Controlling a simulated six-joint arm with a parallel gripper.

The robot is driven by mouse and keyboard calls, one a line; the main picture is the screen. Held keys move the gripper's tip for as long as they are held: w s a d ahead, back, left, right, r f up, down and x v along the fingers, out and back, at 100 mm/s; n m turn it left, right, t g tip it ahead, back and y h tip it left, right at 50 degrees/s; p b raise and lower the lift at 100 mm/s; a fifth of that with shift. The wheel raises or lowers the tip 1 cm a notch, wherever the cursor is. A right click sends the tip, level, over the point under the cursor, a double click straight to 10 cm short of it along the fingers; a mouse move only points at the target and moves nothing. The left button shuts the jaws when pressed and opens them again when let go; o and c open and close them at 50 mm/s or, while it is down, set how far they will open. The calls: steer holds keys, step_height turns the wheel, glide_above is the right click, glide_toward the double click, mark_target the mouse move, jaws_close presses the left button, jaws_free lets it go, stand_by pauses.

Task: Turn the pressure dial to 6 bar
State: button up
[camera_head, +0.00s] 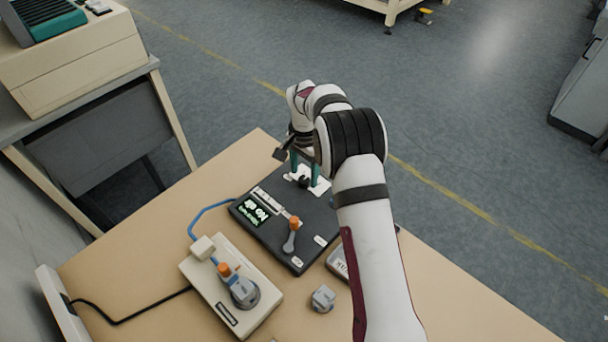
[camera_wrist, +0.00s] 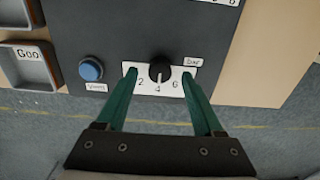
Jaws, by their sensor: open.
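The pressure dial (camera_wrist: 160,70) is a small black knob on a white scale plate marked 2, 4 and 6, with a label beside it. A small light mark shows on the knob, but its exact direction is too small to tell. My gripper (camera_wrist: 160,76) is open, its two green fingers on either side of the knob, apart from it in the wrist view. In the head view my gripper (camera_head: 305,170) points down over the far end of the dark control panel (camera_head: 318,223), and the knob shows dark between the fingers.
The panel has a lit green display (camera_head: 255,210), an orange-tipped lever (camera_head: 291,240) and a blue button (camera_wrist: 91,69). A beige box (camera_head: 213,290) with a grey knob stands nearby, joined by a blue cable. A small grey part (camera_head: 323,298) lies on the table.

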steer(key=shift+f, duration=0.9)
jaws_close()
